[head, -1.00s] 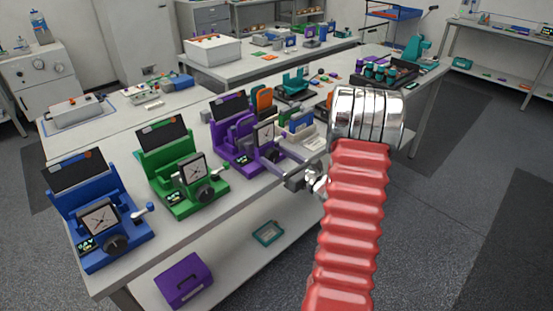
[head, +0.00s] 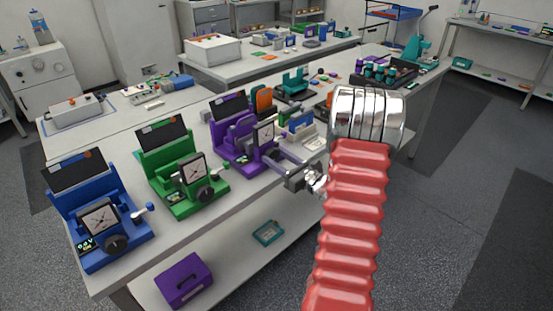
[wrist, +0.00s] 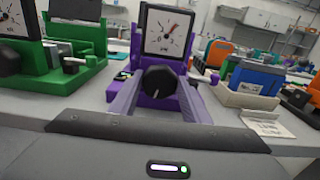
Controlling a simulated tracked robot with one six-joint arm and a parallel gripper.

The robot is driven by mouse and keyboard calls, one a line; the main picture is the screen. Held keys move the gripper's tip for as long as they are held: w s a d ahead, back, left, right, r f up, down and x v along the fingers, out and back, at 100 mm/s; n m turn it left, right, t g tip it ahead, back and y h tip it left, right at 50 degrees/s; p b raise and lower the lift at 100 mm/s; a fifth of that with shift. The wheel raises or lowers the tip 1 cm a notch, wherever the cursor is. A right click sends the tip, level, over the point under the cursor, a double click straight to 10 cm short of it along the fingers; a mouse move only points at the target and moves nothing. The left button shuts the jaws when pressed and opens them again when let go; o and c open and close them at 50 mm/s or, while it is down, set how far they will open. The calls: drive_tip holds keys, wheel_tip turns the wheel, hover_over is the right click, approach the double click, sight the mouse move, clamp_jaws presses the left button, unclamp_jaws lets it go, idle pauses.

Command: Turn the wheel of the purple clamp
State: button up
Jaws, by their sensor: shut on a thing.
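The purple clamp (head: 235,143) stands on the bench, third in a row after a blue and a green one. Its black wheel (wrist: 160,83) sits below a white dial (wrist: 166,32) with a red mark in the wrist view. My gripper (head: 273,156) reaches in from the right. Its two grey fingers lie on either side of the wheel and are shut on it. In the head view the wheel is mostly hidden by the fingers. A white pointer line on the wheel points down in the wrist view.
The green clamp (head: 180,172) stands close to the left, and the blue clamp (head: 100,215) beyond it. A blue box on a beige base (wrist: 253,82) and a white card (wrist: 267,126) lie to the right. A purple box (head: 184,280) is on the lower shelf.

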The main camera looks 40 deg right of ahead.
drive_tip(key=shift+a+n, duration=0.15)
drive_tip(key=shift+n, duration=2.85)
drive_tip(key=o, duration=1)
drive_tip(key=shift+o, duration=0.2)
drive_tip(key=s, duration=1.3)
drive_tip(key=shift+s+d, duration=0.2)
drive_tip(key=shift+s, duration=0.15)
drive_tip(key=shift+f, duration=0.1)
